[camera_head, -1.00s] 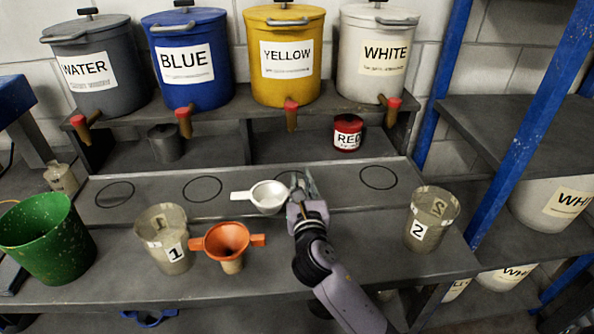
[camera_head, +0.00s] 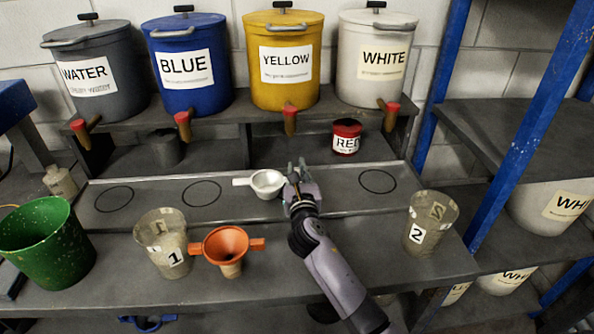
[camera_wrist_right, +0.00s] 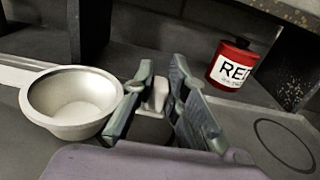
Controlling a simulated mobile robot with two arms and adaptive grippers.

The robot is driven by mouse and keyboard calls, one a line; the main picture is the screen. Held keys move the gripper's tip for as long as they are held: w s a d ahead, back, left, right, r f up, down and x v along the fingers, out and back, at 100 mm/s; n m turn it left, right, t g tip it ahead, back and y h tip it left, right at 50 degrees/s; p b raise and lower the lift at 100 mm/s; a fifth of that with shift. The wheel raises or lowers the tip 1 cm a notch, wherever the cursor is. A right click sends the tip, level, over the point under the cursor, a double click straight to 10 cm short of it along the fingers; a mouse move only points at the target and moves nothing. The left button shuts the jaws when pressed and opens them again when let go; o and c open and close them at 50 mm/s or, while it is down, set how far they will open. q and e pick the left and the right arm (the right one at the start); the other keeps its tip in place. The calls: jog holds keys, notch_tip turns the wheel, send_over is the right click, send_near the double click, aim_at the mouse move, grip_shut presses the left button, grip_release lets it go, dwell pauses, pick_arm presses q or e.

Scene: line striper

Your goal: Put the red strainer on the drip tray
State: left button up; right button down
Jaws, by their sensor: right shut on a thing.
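The only reddish strainer-like piece in view is an orange funnel-shaped one (camera_head: 226,243) with two side tabs, sitting on a small cup at the bench's front. My right gripper (camera_head: 298,175) is shut on the right tab of a white strainer (camera_head: 266,182), over the drip tray (camera_head: 150,192). In the right wrist view, the white strainer's bowl (camera_wrist_right: 75,103) is left of the gripper (camera_wrist_right: 155,98) and looks level. I cannot tell whether it touches the tray. My left gripper is out of view.
Tapped water, blue, yellow and white buckets (camera_head: 285,65) stand on the shelf behind. A red can (camera_head: 346,138) is under it. Cup 1 (camera_head: 162,240), cup 2 (camera_head: 428,222) and a green bucket (camera_head: 45,243) stand in front. Left and right ends of the tray are clear.

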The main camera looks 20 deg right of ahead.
jog(key=shift+f, duration=0.15)
jog(key=c, duration=2.1)
grip_release()
jog(key=shift+f, duration=0.15)
jog(key=o, duration=0.5)
jog(key=shift+r, duration=0.4)
jog(key=v, duration=1.2)
